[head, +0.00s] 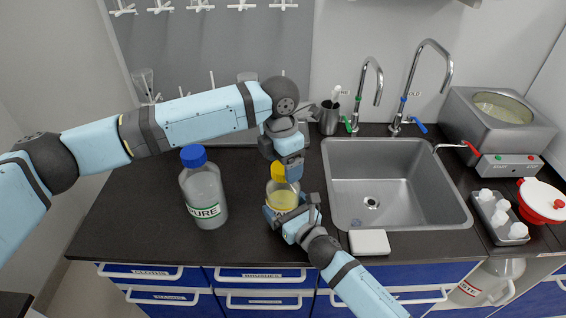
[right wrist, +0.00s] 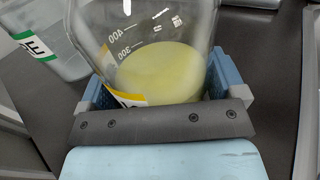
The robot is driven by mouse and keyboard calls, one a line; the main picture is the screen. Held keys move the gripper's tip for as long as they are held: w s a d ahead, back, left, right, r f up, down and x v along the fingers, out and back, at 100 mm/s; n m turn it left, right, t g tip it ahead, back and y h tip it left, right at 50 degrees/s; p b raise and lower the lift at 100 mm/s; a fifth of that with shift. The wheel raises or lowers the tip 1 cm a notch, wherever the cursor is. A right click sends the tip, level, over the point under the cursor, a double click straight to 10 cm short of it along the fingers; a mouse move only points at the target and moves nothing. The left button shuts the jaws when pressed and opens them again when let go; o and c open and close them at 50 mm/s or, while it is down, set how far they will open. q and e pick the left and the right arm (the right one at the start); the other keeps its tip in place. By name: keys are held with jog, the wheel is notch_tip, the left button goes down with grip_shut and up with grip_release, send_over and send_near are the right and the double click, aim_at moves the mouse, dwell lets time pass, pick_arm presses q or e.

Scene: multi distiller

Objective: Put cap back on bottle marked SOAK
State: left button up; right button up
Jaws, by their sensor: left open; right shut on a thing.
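A glass bottle (head: 283,198) with pale yellow liquid stands upright at the counter's middle. It also shows in the right wrist view (right wrist: 150,62), with a yellow-edged label whose word I cannot read. My right gripper (head: 283,213) is shut on its lower body; the finger pads flank it in the right wrist view. A yellow cap (head: 278,169) is at the top of the bottle's neck; I cannot tell whether it is fully seated. My left gripper (head: 287,165) is open and pointing down at the cap, partly hiding it.
A large blue-capped bottle marked PURE (head: 205,195) stands left of the held bottle. The sink (head: 350,185) is to the right, with a white block (head: 369,242) at its front. A utensil cup (head: 329,118) stands behind.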

pick_arm(q)
jog(key=shift+r, duration=2)
jog(key=shift+c, duration=0.2)
